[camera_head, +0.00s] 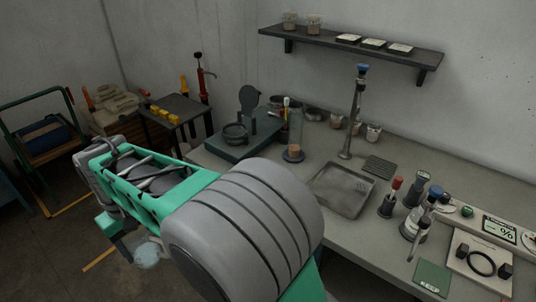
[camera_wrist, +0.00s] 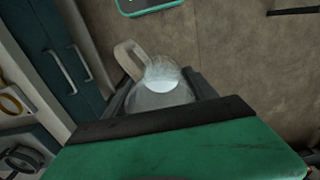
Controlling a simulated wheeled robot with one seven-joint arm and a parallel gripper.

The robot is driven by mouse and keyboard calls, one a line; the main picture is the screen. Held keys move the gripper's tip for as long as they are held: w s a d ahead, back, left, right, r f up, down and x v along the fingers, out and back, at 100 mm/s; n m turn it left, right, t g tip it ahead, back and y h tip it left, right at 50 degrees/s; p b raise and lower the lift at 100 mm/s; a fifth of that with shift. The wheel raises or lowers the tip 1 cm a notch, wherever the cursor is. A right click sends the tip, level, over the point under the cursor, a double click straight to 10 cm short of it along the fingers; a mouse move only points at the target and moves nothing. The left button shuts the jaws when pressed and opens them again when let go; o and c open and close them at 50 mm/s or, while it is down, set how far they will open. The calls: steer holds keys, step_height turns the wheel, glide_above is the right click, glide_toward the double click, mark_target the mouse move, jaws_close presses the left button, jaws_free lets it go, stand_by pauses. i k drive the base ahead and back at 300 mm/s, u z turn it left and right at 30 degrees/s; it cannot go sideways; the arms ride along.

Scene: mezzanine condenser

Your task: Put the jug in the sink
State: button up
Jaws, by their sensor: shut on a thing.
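The jug (camera_wrist: 165,76) is clear, with a pale handle on its left side in the wrist view. It sits between the two fingers of my gripper (camera_wrist: 160,92), which is shut on it. In the head view the jug (camera_head: 148,254) is partly visible low at the left, beneath my arm and above the floor, away from the bench. My own arm hides most of the gripper there. The sink (camera_head: 342,189) is a shallow grey square basin set in the bench top, and it looks empty. A tall tap (camera_head: 354,112) with a blue top stands behind it.
Right of the sink stand a red-topped tool (camera_head: 390,198) and blue-topped bottles (camera_head: 416,190). A glass cylinder (camera_head: 295,135) stands to its left. A wall shelf (camera_head: 350,49) hangs above. A small dark table (camera_head: 178,110) and a green-framed cart (camera_head: 42,135) are at left.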

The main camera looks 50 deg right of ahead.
mark_target(344, 186)
steer(key=k, duration=1)
steer(key=z, duration=1.05)
steer(key=k, duration=0.7)
steer(key=z, duration=0.8)
